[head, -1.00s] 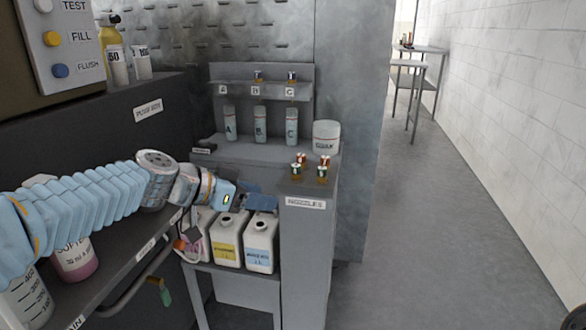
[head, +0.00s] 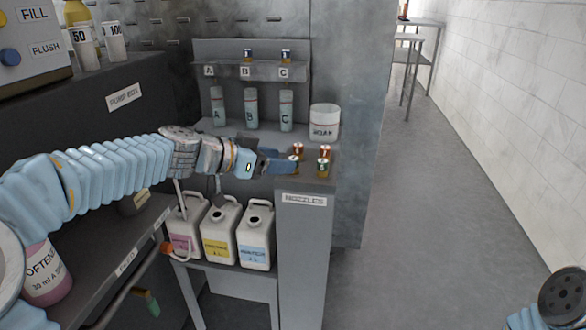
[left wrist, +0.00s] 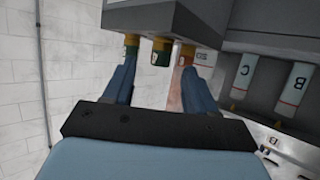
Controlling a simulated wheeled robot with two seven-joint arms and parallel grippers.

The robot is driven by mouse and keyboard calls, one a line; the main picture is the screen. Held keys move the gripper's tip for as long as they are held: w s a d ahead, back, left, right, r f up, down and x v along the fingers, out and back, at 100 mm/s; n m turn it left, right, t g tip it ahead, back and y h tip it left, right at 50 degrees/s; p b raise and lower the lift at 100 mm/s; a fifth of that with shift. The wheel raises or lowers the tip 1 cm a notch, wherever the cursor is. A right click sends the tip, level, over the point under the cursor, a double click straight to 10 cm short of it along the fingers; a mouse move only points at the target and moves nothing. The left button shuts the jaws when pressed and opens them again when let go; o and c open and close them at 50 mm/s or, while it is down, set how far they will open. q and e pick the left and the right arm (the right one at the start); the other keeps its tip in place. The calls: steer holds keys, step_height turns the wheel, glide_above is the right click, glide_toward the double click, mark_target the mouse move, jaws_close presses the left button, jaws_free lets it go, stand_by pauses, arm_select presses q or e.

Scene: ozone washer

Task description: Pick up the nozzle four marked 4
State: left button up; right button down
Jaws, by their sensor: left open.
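Several small nozzles with brass-coloured bodies and coloured tops stand on the grey nozzle stand (head: 304,199). In the head view they include a back left nozzle (head: 298,149), a back right nozzle (head: 325,152) and a front right nozzle (head: 323,166); one at front left is partly covered by my gripper. No number on them is readable. My left gripper (head: 281,162) is open at the left edge of the group. In the left wrist view, the tilted picture shows a middle nozzle (left wrist: 160,50) between the open fingers (left wrist: 158,82), with others close to each fingertip.
A white tub (head: 324,122) stands behind the nozzles. Bottles marked A, B and C (head: 286,111) stand on the ledge behind my gripper. White jugs (head: 256,238) sit below my arm. Part of my right arm shows at the lower right. The floor right of the stand is clear.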

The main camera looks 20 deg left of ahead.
mark_target(292, 158)
arm_select(q)
steer(key=x, duration=0.2)
steer(key=p+x, duration=0.1)
steer(key=x, duration=0.2)
steer(key=shift+w+r, duration=0.1)
steer(key=shift+r, duration=0.1)
jaws_close()
